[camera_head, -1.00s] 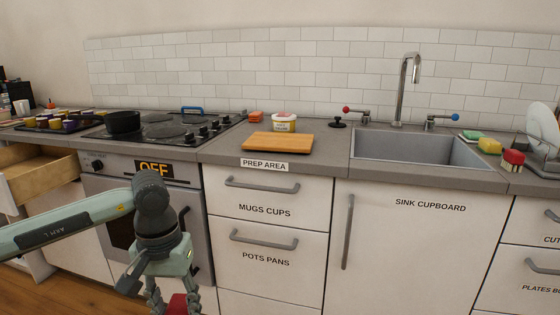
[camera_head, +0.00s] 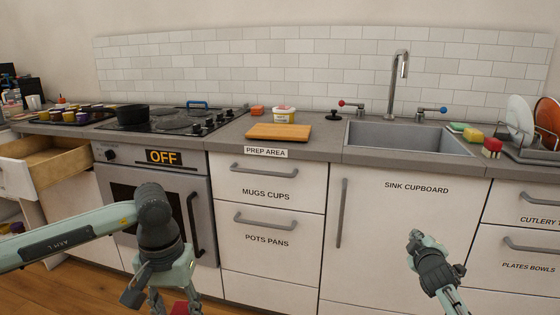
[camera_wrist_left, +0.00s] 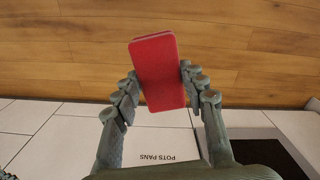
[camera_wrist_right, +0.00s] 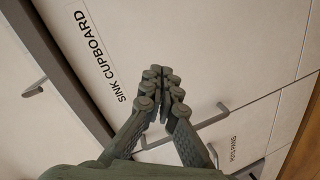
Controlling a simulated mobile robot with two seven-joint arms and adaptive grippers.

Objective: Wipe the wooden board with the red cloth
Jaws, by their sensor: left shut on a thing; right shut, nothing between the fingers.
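The wooden board (camera_head: 278,132) lies flat on the counter in the prep area, with nothing on it. The red cloth (camera_wrist_left: 158,70) is a folded red block between the fingers of my left gripper (camera_wrist_left: 158,85). In the head view only a bit of the cloth (camera_head: 180,307) shows at the bottom edge, below my left gripper (camera_head: 170,300). That gripper is shut on it, in front of the cabinets and lower than the counter. My right gripper (camera_wrist_right: 162,75) is shut and empty in front of the sink cupboard; in the head view it shows at lower right (camera_head: 416,238).
A white tub (camera_head: 284,115) and an orange block (camera_head: 257,110) stand behind the board. The stove with a black pot (camera_head: 133,115) is left, the sink (camera_head: 408,138) right. Sponges (camera_head: 473,135) and a dish rack (camera_head: 535,153) are farther right. A drawer (camera_head: 45,155) stands open at far left.

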